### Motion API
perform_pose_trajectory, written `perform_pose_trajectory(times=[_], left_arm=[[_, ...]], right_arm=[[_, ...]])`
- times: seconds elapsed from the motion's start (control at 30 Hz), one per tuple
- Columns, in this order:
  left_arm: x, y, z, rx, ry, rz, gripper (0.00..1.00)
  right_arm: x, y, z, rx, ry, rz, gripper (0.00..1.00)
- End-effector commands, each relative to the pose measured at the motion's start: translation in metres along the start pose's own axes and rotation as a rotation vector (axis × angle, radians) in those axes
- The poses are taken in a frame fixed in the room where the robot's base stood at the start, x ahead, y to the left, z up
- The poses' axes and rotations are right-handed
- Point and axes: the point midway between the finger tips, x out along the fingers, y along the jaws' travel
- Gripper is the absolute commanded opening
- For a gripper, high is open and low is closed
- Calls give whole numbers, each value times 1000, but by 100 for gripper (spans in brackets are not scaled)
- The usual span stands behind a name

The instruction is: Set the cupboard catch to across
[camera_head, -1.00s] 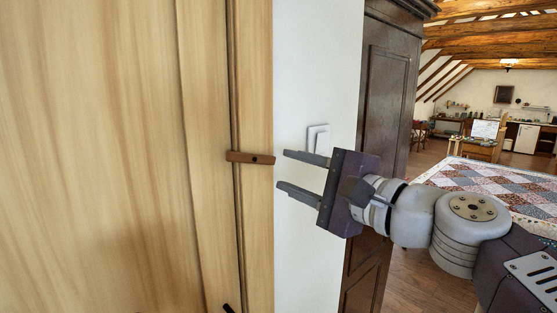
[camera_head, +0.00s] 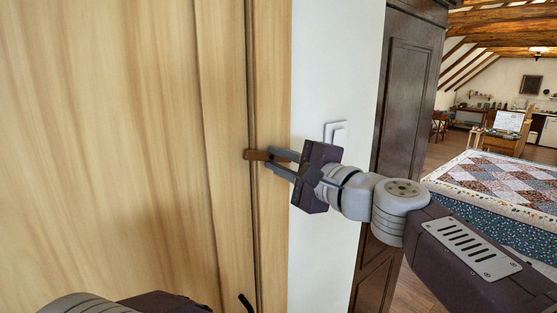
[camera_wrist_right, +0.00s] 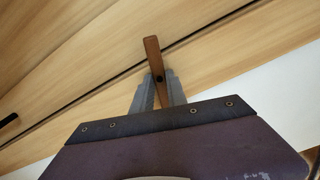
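The cupboard catch (camera_head: 251,155) is a small brown wooden bar on the pale wood cupboard. In the head view it lies roughly level over the dark seam (camera_head: 249,95) beside the door's edge. My right gripper (camera_head: 269,158) has come in from the right, its fingers above and below the catch's right part. In the right wrist view the catch (camera_wrist_right: 152,50) projects from between the close-set fingers (camera_wrist_right: 159,82), with a dark pivot spot near their tips. The fingers appear shut on it. Part of my left arm shows at the bottom of the head view; its fingers do not.
A black handle (camera_head: 245,302) sits low on the cupboard, also at the left in the wrist view (camera_wrist_right: 8,119). A white wall (camera_head: 335,75) with a switch plate (camera_head: 336,131) is beside it. A dark armoire (camera_head: 408,90) and a quilted bed (camera_head: 500,185) are farther right.

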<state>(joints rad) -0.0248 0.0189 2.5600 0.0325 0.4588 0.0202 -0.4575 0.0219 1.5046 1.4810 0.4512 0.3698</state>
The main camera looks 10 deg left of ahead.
Motion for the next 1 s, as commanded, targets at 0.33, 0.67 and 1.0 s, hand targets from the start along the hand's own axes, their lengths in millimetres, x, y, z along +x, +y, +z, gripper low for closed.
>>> perform_pose_trajectory(times=[0.33,0.67,1.0], left_arm=[[28,0,3,0,0,0,0],[30,-1,3,0,0,0,0],[30,-1,3,0,0,0,0]], right_arm=[[0,6,-1,-194,-3,-1,0],[0,1,1,-288,-4,4,0],[0,1,0,-286,-2,2,40]])
